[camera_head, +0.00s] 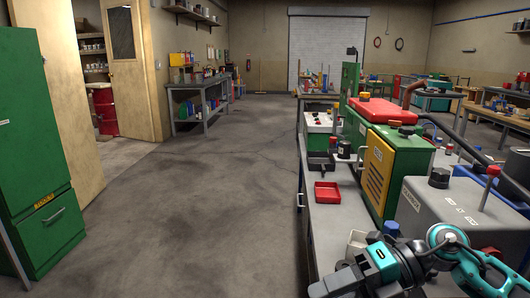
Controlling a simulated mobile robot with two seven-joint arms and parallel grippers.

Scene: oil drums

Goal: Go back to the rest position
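Part of my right arm, grey with teal joints, shows at the bottom right, in front of the workbench (325,222). My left arm and gripper are not in view. A red oil drum (105,112) stands upright beyond the open doorway at the left, far from my arm.
A green cabinet (35,140) stands at left. The concrete floor (200,205) between is clear.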

